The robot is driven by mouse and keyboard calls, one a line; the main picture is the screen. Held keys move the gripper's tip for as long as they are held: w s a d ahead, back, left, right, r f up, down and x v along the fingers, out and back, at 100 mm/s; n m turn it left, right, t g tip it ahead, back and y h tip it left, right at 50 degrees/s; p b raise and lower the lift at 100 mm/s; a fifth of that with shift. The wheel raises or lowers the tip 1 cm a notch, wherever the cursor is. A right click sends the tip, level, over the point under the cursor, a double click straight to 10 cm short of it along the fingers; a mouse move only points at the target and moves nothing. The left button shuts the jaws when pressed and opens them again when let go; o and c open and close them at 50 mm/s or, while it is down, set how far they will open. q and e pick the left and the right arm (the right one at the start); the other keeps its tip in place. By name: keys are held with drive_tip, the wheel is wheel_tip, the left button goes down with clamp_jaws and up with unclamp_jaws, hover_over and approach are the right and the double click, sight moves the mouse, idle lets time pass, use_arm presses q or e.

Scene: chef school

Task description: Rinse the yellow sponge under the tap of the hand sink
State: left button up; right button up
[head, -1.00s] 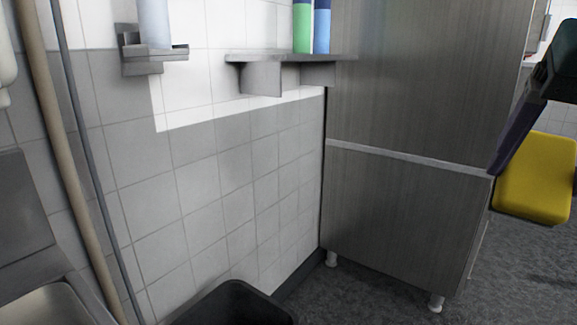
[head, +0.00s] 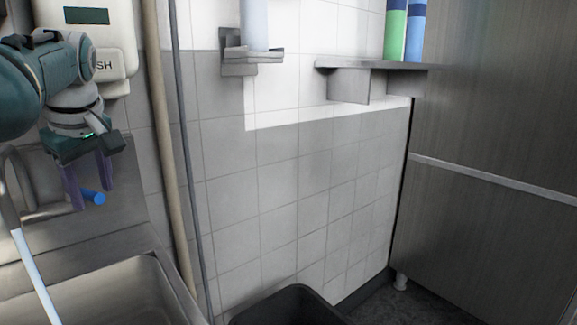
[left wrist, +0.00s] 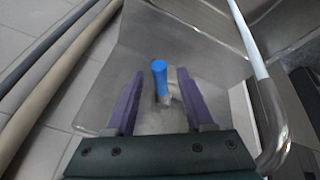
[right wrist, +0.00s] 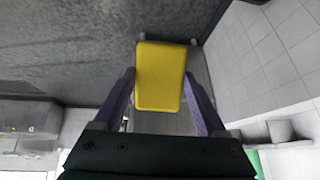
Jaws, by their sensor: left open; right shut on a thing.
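The yellow sponge (right wrist: 160,76) is held between the fingers of my right gripper (right wrist: 159,80), above the dark floor; neither shows in the head view. The hand sink (head: 110,292) is at the lower left, its basin partly cut off. The curved metal tap (head: 8,195) is at the left edge; a pale, straight stream, apparently water (head: 35,275), runs from its spout. My left gripper (head: 92,192) is open around a blue-ended tap handle (head: 97,197). In the left wrist view the blue end (left wrist: 159,77) lies between the fingers; contact is unclear.
A dark bin (head: 285,306) stands on the floor right of the sink. Vertical pipes (head: 168,150) run beside the sink. A dispenser (head: 105,50) hangs above it. A wall shelf (head: 365,66) with bottles and a metal cabinet (head: 490,130) are to the right.

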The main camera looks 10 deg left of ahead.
use_arm(q)
clamp_jaws()
idle(1.3)
